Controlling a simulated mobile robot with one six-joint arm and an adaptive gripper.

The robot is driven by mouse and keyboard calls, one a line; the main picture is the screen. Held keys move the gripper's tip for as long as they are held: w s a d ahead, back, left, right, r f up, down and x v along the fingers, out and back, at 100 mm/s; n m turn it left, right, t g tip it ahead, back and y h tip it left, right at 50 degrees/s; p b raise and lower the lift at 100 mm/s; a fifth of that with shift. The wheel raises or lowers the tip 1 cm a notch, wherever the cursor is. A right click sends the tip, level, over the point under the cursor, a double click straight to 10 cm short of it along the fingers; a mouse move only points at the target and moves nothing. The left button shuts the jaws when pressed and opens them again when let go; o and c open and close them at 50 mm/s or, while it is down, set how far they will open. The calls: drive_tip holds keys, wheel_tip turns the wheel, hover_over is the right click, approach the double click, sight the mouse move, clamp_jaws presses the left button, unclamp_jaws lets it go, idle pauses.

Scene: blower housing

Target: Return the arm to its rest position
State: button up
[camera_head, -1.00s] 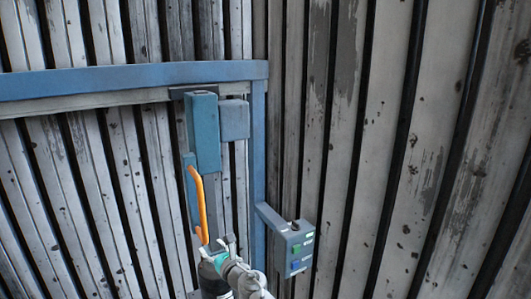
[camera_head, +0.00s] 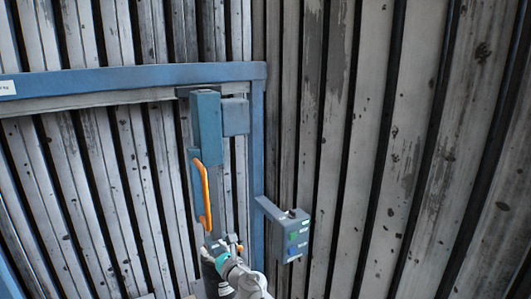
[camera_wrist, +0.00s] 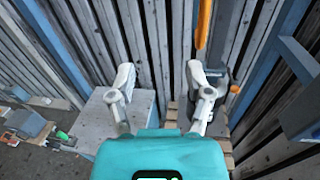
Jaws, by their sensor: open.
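My gripper (camera_wrist: 163,98) is open in the wrist view, its two pale fingers spread with nothing between them. In the head view my gripper (camera_head: 220,245) shows small at the bottom centre, just below the orange handle (camera_head: 204,195). The handle is on the blue upright unit on the frame. In the wrist view the lower end of the orange handle (camera_wrist: 204,22) hangs at the top, beyond and above the right finger. The gripper looks apart from it. My arm runs down out of the head view at the bottom.
A blue frame (camera_head: 150,75) stands before ribbed grey metal walls. A control box (camera_head: 291,237) on a bracket is right of my gripper. In the wrist view a grey block (camera_wrist: 90,125) stands left below, and a pallet (camera_wrist: 228,150) lies under the right finger.

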drive_tip(key=w+d+f+m+t+h, duration=0.1)
drive_tip(key=w+d+m+h, duration=0.2)
drive_tip(key=d+m+h, duration=0.45)
drive_tip(key=w+d+f+m+t+h, duration=0.15)
drive_tip(key=w+d+m+h, duration=0.25)
drive_tip(key=d+m, duration=0.65)
drive_tip(key=s+d+f+m+g+h, duration=0.2)
drive_tip(key=d+f+m+g+h, duration=0.25)
drive_tip(key=d+f+m, duration=0.45)
drive_tip(key=s+d+f+m+g+y, duration=0.2)
drive_tip(key=s+f+m+g, duration=0.1)
drive_tip(key=s+m+g, duration=0.3)
drive_tip(key=s+d+f+m+g+y, duration=0.2)
drive_tip(key=s+m+g, duration=0.4)
drive_tip(key=s+m, duration=0.3)
wheel_tip(320, 180, down, 2)
drive_tip(key=shift+d+f+m+y, duration=0.2)
drive_tip(key=shift+d+m+y, duration=0.1)
drive_tip(key=shift+d+m, duration=0.35)
